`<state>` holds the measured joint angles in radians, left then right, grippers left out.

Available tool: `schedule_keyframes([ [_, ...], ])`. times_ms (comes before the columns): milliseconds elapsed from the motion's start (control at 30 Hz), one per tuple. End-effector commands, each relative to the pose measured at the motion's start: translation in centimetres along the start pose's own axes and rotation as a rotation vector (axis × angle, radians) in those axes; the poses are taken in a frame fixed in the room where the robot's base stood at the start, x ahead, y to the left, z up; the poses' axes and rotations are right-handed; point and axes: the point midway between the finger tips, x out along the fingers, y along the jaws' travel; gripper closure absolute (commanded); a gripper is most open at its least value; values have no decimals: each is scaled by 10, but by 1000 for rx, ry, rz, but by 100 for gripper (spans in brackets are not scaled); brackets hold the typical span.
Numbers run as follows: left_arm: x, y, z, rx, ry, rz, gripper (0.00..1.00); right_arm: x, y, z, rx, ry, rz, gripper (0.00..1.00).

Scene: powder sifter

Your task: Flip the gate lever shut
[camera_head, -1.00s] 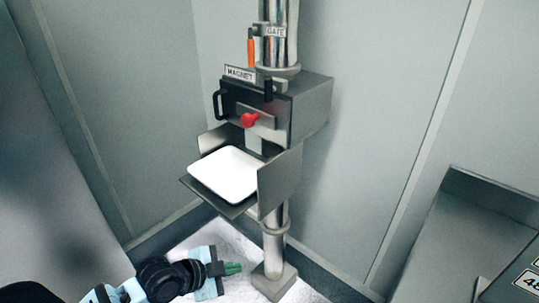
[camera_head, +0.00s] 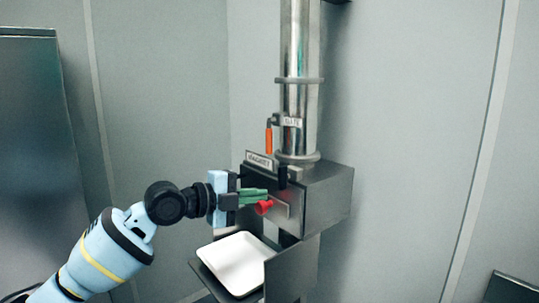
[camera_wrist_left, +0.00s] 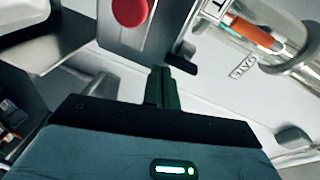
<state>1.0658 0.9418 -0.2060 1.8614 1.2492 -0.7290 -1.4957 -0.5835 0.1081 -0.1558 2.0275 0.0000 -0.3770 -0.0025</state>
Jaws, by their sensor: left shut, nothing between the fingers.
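The gate lever (camera_head: 268,139) has an orange grip hanging down beside the steel pipe, just under the GATE label (camera_head: 291,122). In the left wrist view the orange lever (camera_wrist_left: 254,34) shows at the upper right, apart from the fingers. My left gripper (camera_head: 266,194) is shut and empty, with green fingertips in front of the magnet box, below the lever and near the red knob (camera_head: 264,207). In the left wrist view its fingers (camera_wrist_left: 160,75) are together. My right gripper is not in view.
The grey magnet box (camera_head: 325,199) sits under the pipe (camera_head: 299,60), with a MAGNET label (camera_head: 260,161). A white tray (camera_head: 238,262) sits below it. Plain wall panels stand behind; space left of the pipe is clear.

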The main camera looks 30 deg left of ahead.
Motion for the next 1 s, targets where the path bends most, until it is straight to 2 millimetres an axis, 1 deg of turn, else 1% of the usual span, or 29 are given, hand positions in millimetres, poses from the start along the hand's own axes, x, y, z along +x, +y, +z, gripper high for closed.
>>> schedule_keyframes([
  [33, -6, -23, 4, 37, -3, -34, 100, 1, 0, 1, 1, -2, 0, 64],
  [100, -15, -48, 6, 78, -2, -75, 100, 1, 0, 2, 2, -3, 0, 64],
  [200, -24, -74, 8, 121, -3, -116, 100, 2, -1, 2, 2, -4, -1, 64],
  [300, -31, -89, 9, 147, -3, -142, 100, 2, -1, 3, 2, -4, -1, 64],
  [433, -34, -96, 9, 158, -4, -154, 100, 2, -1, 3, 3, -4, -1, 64],
  [767, -32, -95, 9, 156, -4, -154, 100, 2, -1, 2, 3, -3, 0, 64],
  [867, -27, -97, 10, 154, -4, -155, 100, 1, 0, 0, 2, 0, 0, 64],
  [1000, -10, -102, 8, 155, -1, -157, 100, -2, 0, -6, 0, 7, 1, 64],
])
